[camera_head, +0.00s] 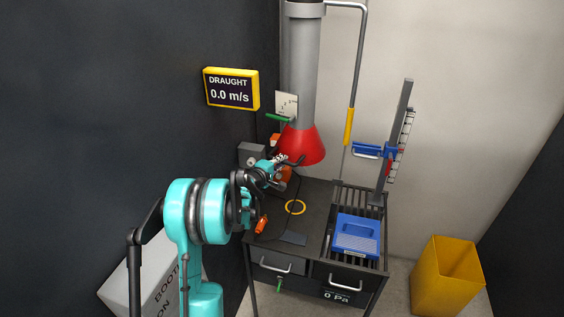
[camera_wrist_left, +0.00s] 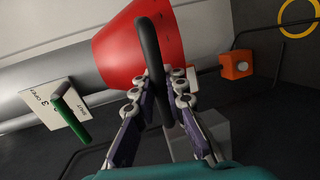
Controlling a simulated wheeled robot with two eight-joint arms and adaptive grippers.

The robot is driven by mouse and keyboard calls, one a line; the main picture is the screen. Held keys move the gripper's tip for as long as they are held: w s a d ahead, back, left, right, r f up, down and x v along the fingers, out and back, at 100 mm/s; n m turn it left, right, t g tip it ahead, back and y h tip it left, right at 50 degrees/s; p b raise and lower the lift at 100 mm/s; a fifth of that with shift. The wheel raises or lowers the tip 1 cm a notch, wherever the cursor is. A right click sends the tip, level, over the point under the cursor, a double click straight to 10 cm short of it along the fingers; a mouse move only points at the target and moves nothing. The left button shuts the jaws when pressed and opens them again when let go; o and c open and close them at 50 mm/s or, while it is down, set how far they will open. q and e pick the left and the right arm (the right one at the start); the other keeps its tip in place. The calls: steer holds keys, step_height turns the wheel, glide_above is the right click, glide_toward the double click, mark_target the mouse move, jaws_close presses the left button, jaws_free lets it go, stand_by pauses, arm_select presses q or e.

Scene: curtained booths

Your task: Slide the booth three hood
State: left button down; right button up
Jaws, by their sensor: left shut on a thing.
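The red flared hood (camera_head: 303,147) sits at the lower end of a grey vertical duct (camera_head: 301,60), above the dark bench. It also shows large in the left wrist view (camera_wrist_left: 115,57). A black bar handle (camera_wrist_left: 150,52) stands out in front of the hood. My left gripper (camera_head: 281,161) is at the hood's lower left side. In the left wrist view its fingers (camera_wrist_left: 158,90) are shut on the black handle, one on each side. My right gripper is not in view.
A green lever (camera_head: 279,117) with a small plate is beside the duct. The bench (camera_head: 318,198) bears a yellow ring mark (camera_head: 295,208), and a blue box (camera_head: 356,236) sits on its right side. A yellow bin (camera_head: 446,275) stands at right. A draught display (camera_head: 232,89) reads 0.0 m/s.

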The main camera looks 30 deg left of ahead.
arm_select(q)
step_height(320, 180, up, 14)
steer(key=p, duration=0.5)
steer(key=c, duration=1.5)
jaws_free()
steer(key=shift+c, duration=0.2)
steer(key=shift+s, duration=0.1)
steer(key=v, duration=1.2)
steer(key=shift+d, duration=0.1)
